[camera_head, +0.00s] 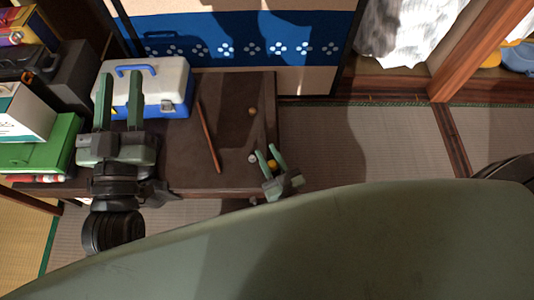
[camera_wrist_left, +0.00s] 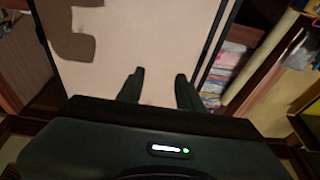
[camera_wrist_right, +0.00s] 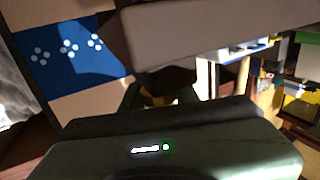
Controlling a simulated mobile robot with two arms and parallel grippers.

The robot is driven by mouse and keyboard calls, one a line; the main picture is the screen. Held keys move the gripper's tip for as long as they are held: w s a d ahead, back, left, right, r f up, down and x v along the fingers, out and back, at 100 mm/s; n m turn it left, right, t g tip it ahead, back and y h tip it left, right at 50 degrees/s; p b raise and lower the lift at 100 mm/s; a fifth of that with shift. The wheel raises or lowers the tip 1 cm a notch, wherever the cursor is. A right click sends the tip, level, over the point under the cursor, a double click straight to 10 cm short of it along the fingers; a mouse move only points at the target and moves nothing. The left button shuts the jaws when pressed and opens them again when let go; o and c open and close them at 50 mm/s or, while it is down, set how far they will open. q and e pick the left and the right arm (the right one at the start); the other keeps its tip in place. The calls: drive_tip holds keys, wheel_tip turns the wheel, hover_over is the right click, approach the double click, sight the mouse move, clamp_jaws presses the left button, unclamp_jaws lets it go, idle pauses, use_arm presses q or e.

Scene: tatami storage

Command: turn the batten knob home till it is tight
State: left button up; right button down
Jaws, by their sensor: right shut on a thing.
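I cannot tell how tight the knob is. My left gripper (camera_head: 118,88) is open and empty, in front of the toolbox; its two fingers stand apart in the left wrist view (camera_wrist_left: 157,85).
A thin reddish stick (camera_head: 208,137) lies on the table (camera_head: 232,90). A small orange ball-like thing (camera_head: 252,111) and a grey one (camera_head: 252,158) are nearby. A white and blue toolbox (camera_head: 165,85) stands behind my left gripper. Boxes crowd the left; tatami (camera_head: 315,140) is clear at right.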

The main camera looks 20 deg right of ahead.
sight(275, 170)
use_arm(q)
drive_tip(key=shift+f, duration=0.15)
use_arm(e)
drive_tip(key=c, duration=1.1)
unclamp_jaws()
drive_tip(key=shift+o, duration=0.2)
drive_tip(key=shift+s, duration=0.1)
drive_tip(key=s, duration=0.2)
drive_tip(key=s+p, duration=0.1)
drive_tip(key=s, duration=0.3)
drive_tip(key=shift+s+d, duration=0.1)
drive_tip(key=shift+d, duration=0.3)
use_arm(q)
wheel_tip(275, 170, down, 7)
drive_tip(key=g+y, duration=0.1)
drive_tip(key=g, duration=0.3)
drive_tip(key=shift+w+a+p, duration=0.2)
drive_tip(key=shift+a+p, duration=0.1)
drive_tip(key=shift+a, duration=0.15)
use_arm(e)
drive_tip(key=shift+s+d, duration=0.1)
drive_tip(key=shift+s, duration=0.6)
